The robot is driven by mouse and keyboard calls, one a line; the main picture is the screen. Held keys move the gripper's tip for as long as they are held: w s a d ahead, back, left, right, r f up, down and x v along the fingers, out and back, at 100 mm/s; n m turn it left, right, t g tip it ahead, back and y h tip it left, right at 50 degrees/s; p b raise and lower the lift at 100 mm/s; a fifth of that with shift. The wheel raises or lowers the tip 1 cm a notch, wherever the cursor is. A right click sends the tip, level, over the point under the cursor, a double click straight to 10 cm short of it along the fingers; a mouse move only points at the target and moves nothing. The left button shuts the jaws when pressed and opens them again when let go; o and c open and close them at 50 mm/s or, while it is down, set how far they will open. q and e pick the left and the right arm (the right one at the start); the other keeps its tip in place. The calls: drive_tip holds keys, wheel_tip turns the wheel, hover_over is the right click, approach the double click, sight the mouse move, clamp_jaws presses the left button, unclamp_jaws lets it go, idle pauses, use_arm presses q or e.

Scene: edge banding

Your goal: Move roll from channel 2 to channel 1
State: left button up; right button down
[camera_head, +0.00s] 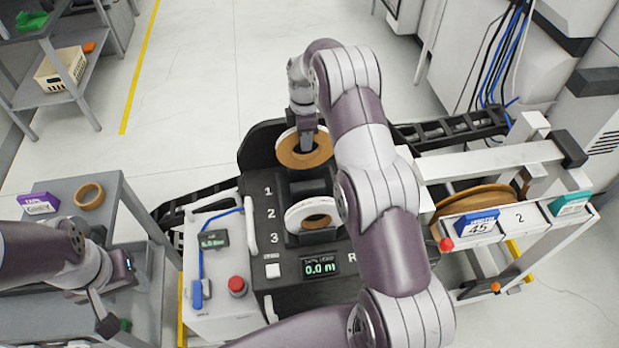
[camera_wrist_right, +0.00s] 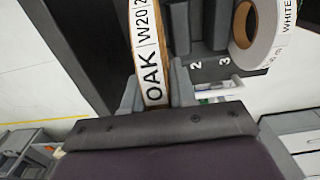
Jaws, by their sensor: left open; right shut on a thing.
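The brown OAK roll (camera_head: 304,153) is upright near the channel 1 end of the black machine (camera_head: 262,230). My right gripper (camera_head: 307,136) is shut on its rim from above. In the right wrist view the roll (camera_wrist_right: 148,62) shows its "OAK W20" label between the fingers. I cannot tell whether it rests in the channel. A white roll (camera_head: 313,214) stands upright further down the machine; in the right wrist view its WHITE label (camera_wrist_right: 289,22) shows by number 3. Channel 2 beside the number 2 looks empty. My left gripper (camera_head: 112,322) is open and empty by the left cart.
A grey cart (camera_head: 112,218) at left holds a tan tape ring (camera_head: 89,196) and a purple box (camera_head: 39,203). A white control box (camera_head: 215,290) with a red button (camera_head: 237,286) adjoins the machine. A white-framed conveyor (camera_head: 487,162) stands at right.

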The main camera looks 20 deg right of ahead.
sight(304, 158)
wheel_tip(304, 158, down, 8)
drive_tip(key=shift+f+p, duration=0.1)
drive_tip(key=shift+p, duration=1.1)
drive_tip(key=shift+f, duration=0.3)
drive_tip(key=shift+a, duration=0.15)
drive_tip(key=shift+f, duration=0.1)
